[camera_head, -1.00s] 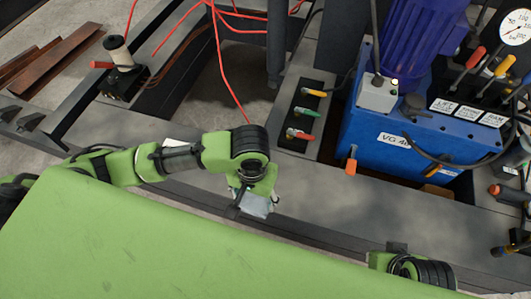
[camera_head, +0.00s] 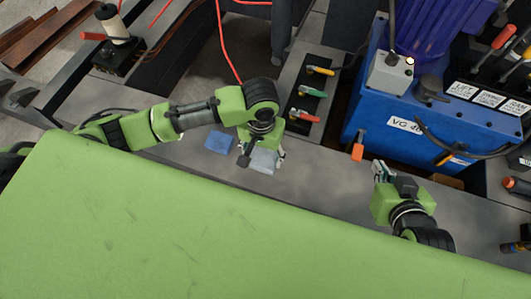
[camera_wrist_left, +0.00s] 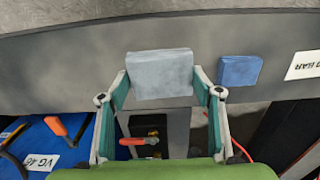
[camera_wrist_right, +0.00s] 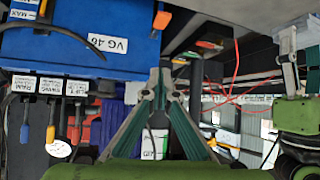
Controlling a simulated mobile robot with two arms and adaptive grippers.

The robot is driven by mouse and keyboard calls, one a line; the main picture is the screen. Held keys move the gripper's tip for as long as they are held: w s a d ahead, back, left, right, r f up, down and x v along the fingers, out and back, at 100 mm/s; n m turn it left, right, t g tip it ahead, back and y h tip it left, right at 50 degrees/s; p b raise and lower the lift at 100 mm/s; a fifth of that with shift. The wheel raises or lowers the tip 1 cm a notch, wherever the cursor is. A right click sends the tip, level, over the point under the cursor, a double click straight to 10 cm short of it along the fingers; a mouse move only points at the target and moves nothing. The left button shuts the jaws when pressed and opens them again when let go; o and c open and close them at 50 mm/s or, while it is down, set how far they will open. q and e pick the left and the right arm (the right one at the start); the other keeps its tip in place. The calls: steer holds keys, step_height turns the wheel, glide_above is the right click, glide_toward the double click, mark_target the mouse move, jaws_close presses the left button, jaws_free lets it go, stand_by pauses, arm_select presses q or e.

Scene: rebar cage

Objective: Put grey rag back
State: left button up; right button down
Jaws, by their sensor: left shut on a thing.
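The grey rag (camera_head: 264,160) is a folded light grey cloth at the tips of my left gripper (camera_head: 261,152), over the grey bench top. In the left wrist view the grey rag (camera_wrist_left: 160,74) sits between the fingers of my left gripper (camera_wrist_left: 161,88), which are shut on its two sides. I cannot tell whether it touches the bench. A blue folded rag (camera_head: 219,142) lies on the bench beside it; it also shows in the left wrist view (camera_wrist_left: 239,70). My right gripper (camera_head: 381,167) is empty, its fingertips together in the right wrist view (camera_wrist_right: 161,72).
A blue hydraulic unit (camera_head: 371,122) with a VG 46 label stands behind my right gripper. A dark panel with coloured valve handles (camera_head: 308,92) is behind the grey rag. A red hose (camera_head: 224,50) runs down nearby. The bench strip (camera_head: 325,175) between my grippers is clear.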

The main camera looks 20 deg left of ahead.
mark_target(264, 152)
arm_select(q)
steer(key=w+f, duration=0.1)
steer(key=w+f+b, duration=0.1)
steer(key=f, duration=0.1)
steer(key=shift+w+a, duration=0.15)
steer(key=shift+w, duration=0.1)
steer(key=shift+w+a+f+b, duration=0.1)
steer(key=shift+w+f+b, duration=0.95)
steer(key=shift+f, duration=0.15)
arm_select(e)
steer(key=w+a+r+t+y, duration=0.1)
steer(key=w+a+r+t, duration=0.2)
steer(key=r, duration=0.5)
steer(key=w+a+r+t+y, duration=0.1)
steer(key=w+r+t+y, duration=0.15)
steer(key=r+t, duration=0.4)
arm_select(q)
steer(key=shift+w+f, duration=0.1)
steer(key=f, duration=0.1)
steer(key=f+b, duration=0.1)
steer(key=f, duration=0.1)
steer(key=shift+w+a+f+b, duration=0.1)
steer(key=shift+w+f+b, duration=0.2)
steer(key=shift+b, duration=0.05)
arm_select(e)
step_height(264, 152, up, 10)
steer(key=s+t, duration=0.2)
steer(key=t, duration=0.2)
steer(key=shift+s+n+y, duration=0.3)
steer(key=shift+y, duration=0.15)
